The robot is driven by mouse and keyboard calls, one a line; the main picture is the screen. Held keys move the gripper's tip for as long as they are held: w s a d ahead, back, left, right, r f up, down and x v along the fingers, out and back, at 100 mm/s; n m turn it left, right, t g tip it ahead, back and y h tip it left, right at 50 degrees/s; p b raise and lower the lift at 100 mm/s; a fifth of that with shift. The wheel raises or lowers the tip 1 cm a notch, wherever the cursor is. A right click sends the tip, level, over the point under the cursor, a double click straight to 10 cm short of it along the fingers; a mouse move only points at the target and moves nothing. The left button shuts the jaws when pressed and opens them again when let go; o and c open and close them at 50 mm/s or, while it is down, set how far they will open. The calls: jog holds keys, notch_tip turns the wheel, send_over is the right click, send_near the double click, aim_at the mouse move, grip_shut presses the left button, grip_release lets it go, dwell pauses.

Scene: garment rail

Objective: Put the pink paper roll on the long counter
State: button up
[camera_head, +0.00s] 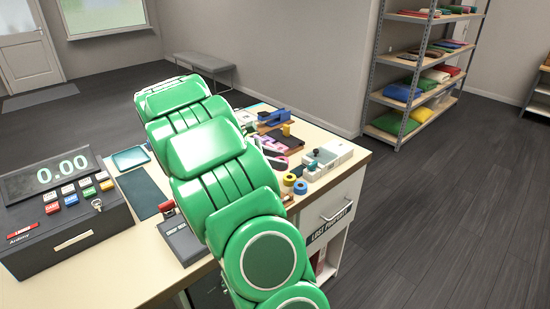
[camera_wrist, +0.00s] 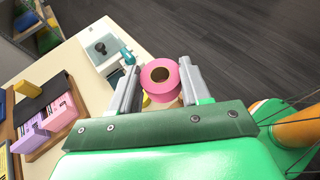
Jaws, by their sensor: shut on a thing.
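The pink paper roll (camera_wrist: 161,80) sits between the two grey fingers of my gripper (camera_wrist: 160,86) in the wrist view, its round brown core facing the camera. My gripper is shut on it. The pale-topped counter (camera_head: 108,272) runs through the left and middle of the head view, and its top shows behind the roll in the wrist view (camera_wrist: 93,68). I cannot tell how high the roll is above the top. In the head view my green arm hides my gripper and the roll.
A bare strip shows at the front left. A shelf rack (camera_head: 415,85) stands behind.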

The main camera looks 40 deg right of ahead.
jog(key=shift+s+a+r, duration=0.3)
jog(key=shift+s+a, duration=0.1)
jog(key=shift+s, duration=0.15)
jog(key=shift+s+a+r, duration=0.25)
jog(key=shift+s+a, duration=0.1)
jog(key=shift+s, duration=0.15)
